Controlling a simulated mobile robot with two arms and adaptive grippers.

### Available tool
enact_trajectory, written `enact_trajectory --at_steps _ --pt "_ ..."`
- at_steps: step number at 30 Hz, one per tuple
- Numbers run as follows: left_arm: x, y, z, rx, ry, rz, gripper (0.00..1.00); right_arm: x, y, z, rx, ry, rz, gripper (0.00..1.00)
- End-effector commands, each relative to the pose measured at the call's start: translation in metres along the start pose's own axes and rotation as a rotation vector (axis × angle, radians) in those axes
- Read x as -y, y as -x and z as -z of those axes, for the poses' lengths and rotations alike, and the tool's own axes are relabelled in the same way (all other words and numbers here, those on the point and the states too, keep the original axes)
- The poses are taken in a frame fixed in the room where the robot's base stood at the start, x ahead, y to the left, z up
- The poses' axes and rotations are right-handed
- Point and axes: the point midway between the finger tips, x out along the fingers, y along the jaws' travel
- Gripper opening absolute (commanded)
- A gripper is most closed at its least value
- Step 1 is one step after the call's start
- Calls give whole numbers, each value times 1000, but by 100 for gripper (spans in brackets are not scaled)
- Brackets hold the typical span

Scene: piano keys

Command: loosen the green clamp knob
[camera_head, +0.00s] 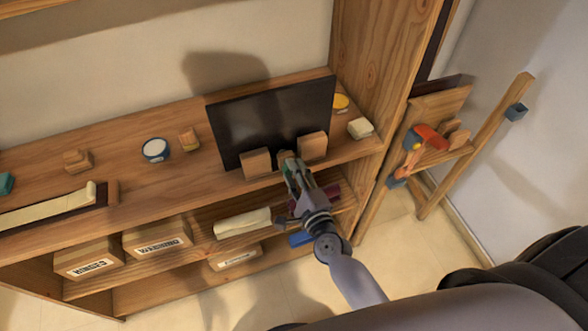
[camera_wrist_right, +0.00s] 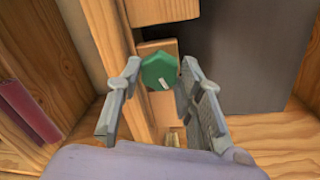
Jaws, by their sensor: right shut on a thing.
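The green clamp knob (camera_wrist_right: 158,70) is a faceted green piece with a small white mark on its face. It sits between the two grey fingertips of my right gripper (camera_wrist_right: 160,68), in front of a wooden block and a dark panel. In the head view my right gripper (camera_head: 289,164) reaches up to the shelf edge, between two wooden blocks at the foot of the dark panel (camera_head: 270,115). It is shut on the knob, which is mostly hidden there by the fingers. My left gripper is not in view.
Wooden blocks (camera_head: 256,163) and (camera_head: 312,146) flank the gripper closely. The shelf board (camera_head: 190,178) holds a blue-rimmed round tin (camera_head: 155,150) and a pale block (camera_head: 360,128). Boxes (camera_head: 158,242) stand below. A wooden stand (camera_head: 445,152) with an orange tool is at the right.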

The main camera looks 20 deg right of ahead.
Motion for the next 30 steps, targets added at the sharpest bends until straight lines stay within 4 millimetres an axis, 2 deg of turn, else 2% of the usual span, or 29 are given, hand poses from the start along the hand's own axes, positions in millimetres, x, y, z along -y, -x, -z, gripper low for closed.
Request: enact_trajectory --at_steps 1,12,30 --pt "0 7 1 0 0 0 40 3 0 -2 -4 44 0 6" --pt "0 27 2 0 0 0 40 3 0 -3 -39 393 3 6" --pt "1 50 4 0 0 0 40 0 0 -4 -94 937 9 6"
